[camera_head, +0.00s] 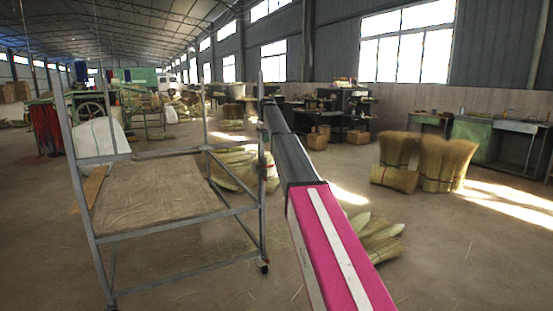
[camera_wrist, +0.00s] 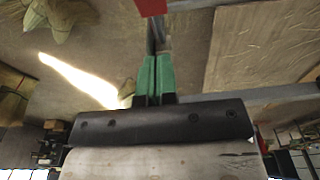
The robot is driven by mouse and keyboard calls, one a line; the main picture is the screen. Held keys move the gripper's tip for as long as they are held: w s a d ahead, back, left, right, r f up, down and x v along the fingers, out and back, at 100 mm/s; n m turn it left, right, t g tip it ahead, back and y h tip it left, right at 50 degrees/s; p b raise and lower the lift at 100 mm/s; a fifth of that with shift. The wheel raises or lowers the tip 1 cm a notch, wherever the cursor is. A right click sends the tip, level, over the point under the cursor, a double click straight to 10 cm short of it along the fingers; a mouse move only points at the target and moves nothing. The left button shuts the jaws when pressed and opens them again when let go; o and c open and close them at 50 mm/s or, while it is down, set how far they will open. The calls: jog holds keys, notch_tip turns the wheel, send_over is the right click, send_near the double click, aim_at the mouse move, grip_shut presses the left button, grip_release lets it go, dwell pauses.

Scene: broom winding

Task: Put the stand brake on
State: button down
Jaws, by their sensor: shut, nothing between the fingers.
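The stand (camera_head: 175,232) is a grey metal frame on casters, with a board-like lower deck (camera_head: 150,195), at left in the head view. A caster (camera_head: 264,267) shows at its near right corner; I cannot make out a brake on it. In the wrist view, my gripper (camera_wrist: 156,58) has green fingers shut together and empty. A grey metal bar (camera_wrist: 155,35) lies just beyond the fingertips; I cannot tell whether they touch. A red piece (camera_wrist: 151,6), cut off by the top edge, sits past that bar; I cannot tell if it is the brake. In the head view, my arm hides my gripper.
Broom bundles (camera_head: 233,167) lie behind the stand, more (camera_head: 378,240) lie right of my arm, and upright bundles (camera_head: 440,162) stand farther right. A white sack (camera_head: 100,137) is behind the stand's left side. Open floor (camera_head: 470,250) lies at right.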

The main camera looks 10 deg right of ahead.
jog(key=shift+w+d+r, duration=0.25)
jog(key=shift+w+r, duration=0.2)
jog(key=shift+r, duration=0.05)
jog(key=shift+w+d+r, duration=0.25)
jog(key=shift+w+r, duration=0.15)
jog(key=shift+r, duration=0.1)
jog(key=f, duration=0.6)
jog(key=w+f, duration=0.1)
jog(key=f, duration=0.2)
jog(key=shift+a+f, duration=0.15)
jog(key=shift+f, duration=0.25)
jog(key=shift+s+d+f, duration=0.1)
jog(key=shift+s+f, duration=0.15)
jog(key=shift+f, duration=0.4)
jog(key=shift+s+d+f, duration=0.1)
jog(key=shift+s+f, duration=0.2)
jog(key=shift+f, duration=0.3)
jog(key=shift+s+f, duration=0.25)
jog(key=shift+f, duration=0.4)
jog(key=shift+s+f, duration=0.1)
